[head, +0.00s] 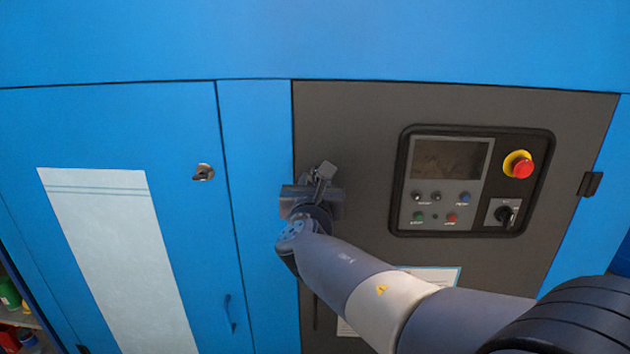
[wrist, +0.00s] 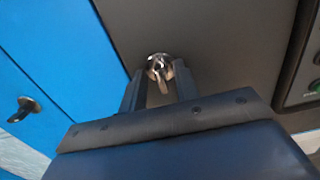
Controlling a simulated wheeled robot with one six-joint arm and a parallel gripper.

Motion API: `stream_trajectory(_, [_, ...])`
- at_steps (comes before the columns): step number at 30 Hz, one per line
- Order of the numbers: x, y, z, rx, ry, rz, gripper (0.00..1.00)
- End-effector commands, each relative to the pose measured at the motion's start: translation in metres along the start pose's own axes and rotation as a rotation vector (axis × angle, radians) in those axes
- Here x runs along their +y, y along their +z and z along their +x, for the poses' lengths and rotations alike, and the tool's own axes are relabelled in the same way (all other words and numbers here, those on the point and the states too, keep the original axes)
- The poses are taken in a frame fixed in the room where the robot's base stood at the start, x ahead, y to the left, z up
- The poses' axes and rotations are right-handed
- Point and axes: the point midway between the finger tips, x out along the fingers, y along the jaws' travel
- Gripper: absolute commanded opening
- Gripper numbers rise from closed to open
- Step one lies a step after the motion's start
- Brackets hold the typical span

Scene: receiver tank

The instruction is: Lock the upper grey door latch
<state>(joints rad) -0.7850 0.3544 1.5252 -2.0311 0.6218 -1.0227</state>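The upper grey door latch (wrist: 160,66) is a small round silver lock with a protruding key-like tab. It sits near the left edge of the grey door (head: 360,120). In the wrist view my gripper (wrist: 157,77) is open, with one dark finger on each side of the tab. I cannot tell whether either finger touches it. In the head view my gripper (head: 323,172) is up near the door's left edge and hides the latch.
A similar latch (head: 203,172) is on the blue door (head: 180,120) to the left. The control panel (head: 470,180), with a red emergency stop button (head: 522,168), is on the right of the grey door. A hinge (head: 590,184) sits at the door's right edge.

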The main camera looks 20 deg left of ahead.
Motion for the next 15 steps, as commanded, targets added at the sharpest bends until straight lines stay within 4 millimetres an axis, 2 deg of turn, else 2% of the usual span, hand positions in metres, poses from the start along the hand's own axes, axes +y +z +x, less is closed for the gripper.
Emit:
stream_trajectory(6, [0.0001,0.0001,0.0000,0.000,0.000,0.000,0.29])
stream_trajectory(15, [0.0001,0.0001,-0.0002,0.000,0.000,0.000,0.05])
